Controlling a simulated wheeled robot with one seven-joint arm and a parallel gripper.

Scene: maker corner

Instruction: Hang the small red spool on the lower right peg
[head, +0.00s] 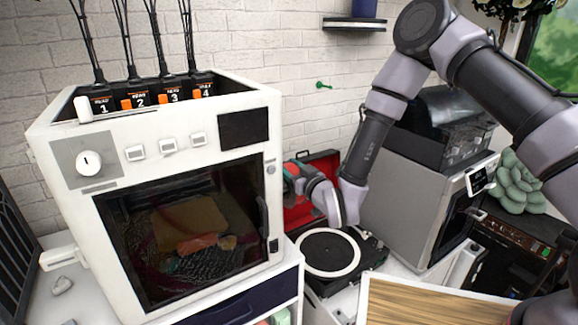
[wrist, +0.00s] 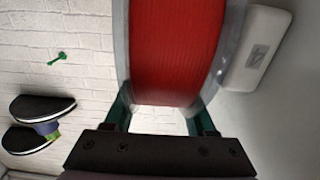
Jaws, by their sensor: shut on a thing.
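A red spool (wrist: 178,50) with clear, greyish flanges fills the upper middle of the wrist view. My gripper (wrist: 162,112) is shut on it, with one green finger on each side. In the head view my gripper (head: 291,177) is beside the right side of the white printer, and the spool cannot be made out there. A green peg (head: 323,85) sticks out of the white brick wall, above and to the right of my gripper. The peg also shows at the left of the wrist view (wrist: 57,59), apart from the spool. No other peg is visible.
The large white printer (head: 190,185) stands close on the left. A turntable (head: 328,252) and an open red case (head: 318,163) lie below my arm. A grey machine (head: 405,190) stands to the right. A wall shelf (head: 354,23) is above the peg. The wall around the peg is clear.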

